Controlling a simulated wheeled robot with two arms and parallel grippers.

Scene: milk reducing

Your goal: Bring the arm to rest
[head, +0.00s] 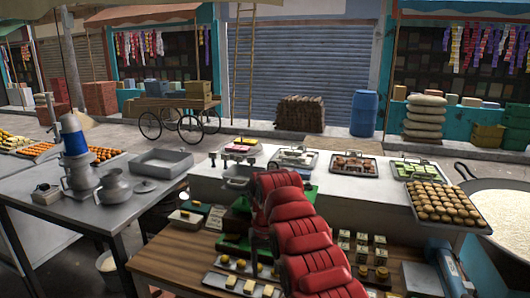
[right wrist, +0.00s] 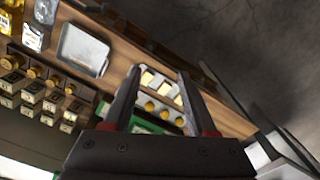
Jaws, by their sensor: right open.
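My right arm (head: 300,235), red and segmented, reaches over the middle of the wooden counter in the head view. In the right wrist view the two dark fingers of my right gripper (right wrist: 160,73) stand apart, with nothing held between them. Beyond the fingers lies a light tray (right wrist: 152,92) with pale blocks and round yellow pieces, apart from them as far as I can tell. In the head view the fingers are hard to make out against the dark counter. My left gripper shows in neither view.
Trays of sweets line the white counter (head: 345,195), with a tray of brown balls (head: 445,203) at right. A wide pan (head: 500,200) stands at far right. A metal table (head: 90,218) with cans is at left. Small boxes (head: 362,240) stand right of my arm.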

